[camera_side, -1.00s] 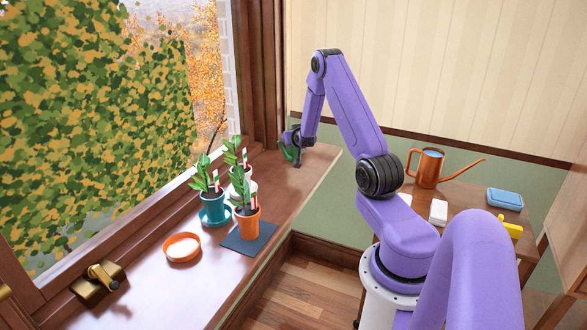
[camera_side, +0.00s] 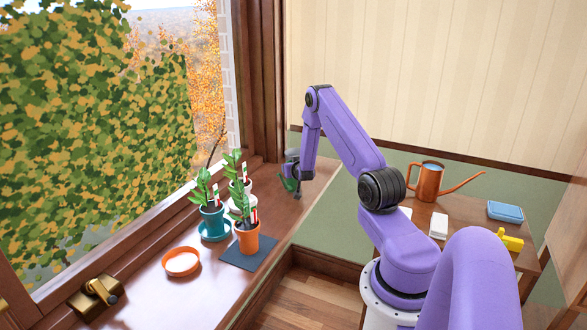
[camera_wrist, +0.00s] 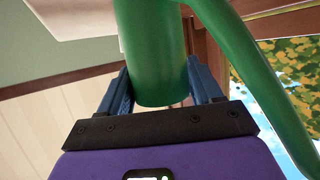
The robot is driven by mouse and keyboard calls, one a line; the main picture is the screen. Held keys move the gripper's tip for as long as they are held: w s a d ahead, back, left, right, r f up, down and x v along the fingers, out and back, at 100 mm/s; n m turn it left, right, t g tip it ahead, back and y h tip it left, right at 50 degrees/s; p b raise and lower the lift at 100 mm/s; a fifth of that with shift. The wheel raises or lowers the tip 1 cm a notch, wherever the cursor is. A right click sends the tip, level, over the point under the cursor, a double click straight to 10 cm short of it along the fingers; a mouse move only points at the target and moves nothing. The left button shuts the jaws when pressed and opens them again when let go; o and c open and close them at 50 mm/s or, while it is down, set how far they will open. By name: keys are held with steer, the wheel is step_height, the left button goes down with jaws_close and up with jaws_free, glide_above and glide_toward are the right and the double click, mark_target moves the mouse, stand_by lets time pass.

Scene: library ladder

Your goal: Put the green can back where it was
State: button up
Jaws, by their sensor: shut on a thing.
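My gripper (camera_side: 293,178) is shut on the green can, with a dark finger on each side of it in the wrist view (camera_wrist: 161,84). The can (camera_wrist: 155,45) fills the top middle of that view, and a long curved green part runs down its right side. In the side view the can (camera_side: 288,184) is small and partly hidden by my gripper, near the far end of the windowsill (camera_side: 205,290). I cannot tell whether it touches the sill.
An orange pot (camera_side: 246,238) on a dark mat (camera_side: 248,256), a teal pot (camera_side: 212,220) and a white pot (camera_side: 236,200) hold plants on the sill. An orange saucer (camera_side: 181,262) lies nearer. A copper watering can (camera_side: 428,182) stands on the table at right.

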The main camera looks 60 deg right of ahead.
steer(key=shift+f, duration=0.1)
steer(key=o, duration=1.2)
steer(key=v, duration=1.2)
